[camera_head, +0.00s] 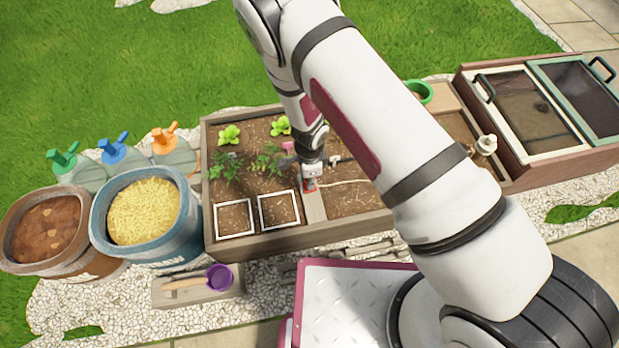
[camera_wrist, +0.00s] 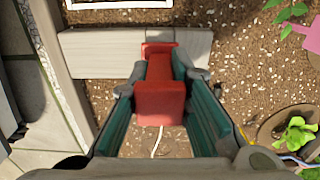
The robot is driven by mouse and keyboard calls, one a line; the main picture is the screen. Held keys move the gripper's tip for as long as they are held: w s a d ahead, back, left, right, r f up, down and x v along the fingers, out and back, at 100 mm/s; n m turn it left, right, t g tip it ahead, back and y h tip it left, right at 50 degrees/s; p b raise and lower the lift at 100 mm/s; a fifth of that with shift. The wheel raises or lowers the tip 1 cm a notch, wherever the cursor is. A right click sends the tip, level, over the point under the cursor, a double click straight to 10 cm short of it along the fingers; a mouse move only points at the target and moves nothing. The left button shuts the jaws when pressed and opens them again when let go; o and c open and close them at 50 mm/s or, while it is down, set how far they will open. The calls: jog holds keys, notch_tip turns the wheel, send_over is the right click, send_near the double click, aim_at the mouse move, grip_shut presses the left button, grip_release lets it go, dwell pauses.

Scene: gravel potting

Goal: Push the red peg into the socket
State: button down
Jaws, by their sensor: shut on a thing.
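The red peg (camera_wrist: 159,102) is between the teal pads of my gripper (camera_wrist: 159,88), which is shut on it. It also shows in the head view (camera_head: 309,185), under my gripper (camera_head: 311,172), near the pale wooden board (camera_head: 314,207). In the wrist view the red shape narrows in the middle and widens again at its far end (camera_wrist: 158,48), against the wooden board (camera_wrist: 95,52). I cannot tell whether that far part is the peg or the socket, nor how deep the peg sits. A white cord (camera_wrist: 157,142) trails from the near end.
The board lies in a soil-filled wooden planter bed (camera_head: 262,244) with two white square frames (camera_head: 234,217) and several plants. A straw tub (camera_head: 145,210) and a soil tub (camera_head: 45,232) stand left. A cold frame (camera_head: 540,105) stands right. Soil around the peg is mostly clear.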

jog(key=shift+f, duration=0.35)
jog(key=c, duration=1.4)
grip_release()
notch_tip(320, 180, up, 12)
jog(key=shift+r, duration=0.1)
